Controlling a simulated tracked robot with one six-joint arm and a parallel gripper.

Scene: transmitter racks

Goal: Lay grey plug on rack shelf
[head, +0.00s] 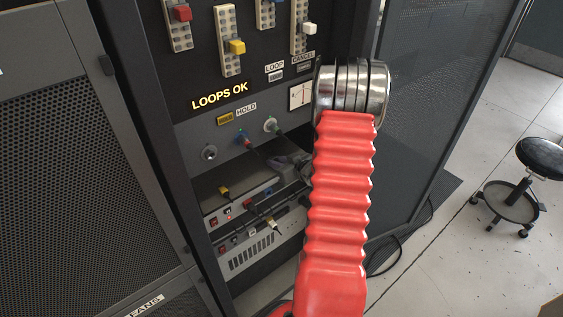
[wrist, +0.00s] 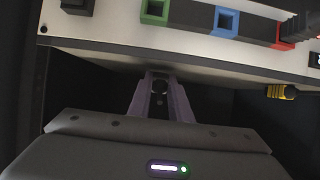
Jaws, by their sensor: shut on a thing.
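My gripper (head: 291,163) reaches in front of the rack, just below the HOLD panel, partly hidden by my red arm in the head view. In the wrist view my gripper (wrist: 160,88) has its two fingers close together around a small dark piece, likely the grey plug (wrist: 160,87). Most of that plug is hidden, and its grey colour is hard to confirm. I cannot tell whether the plug touches the shelf.
The wrist view shows a pale panel with green (wrist: 154,12), blue (wrist: 226,21) and red sockets close above the fingers.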

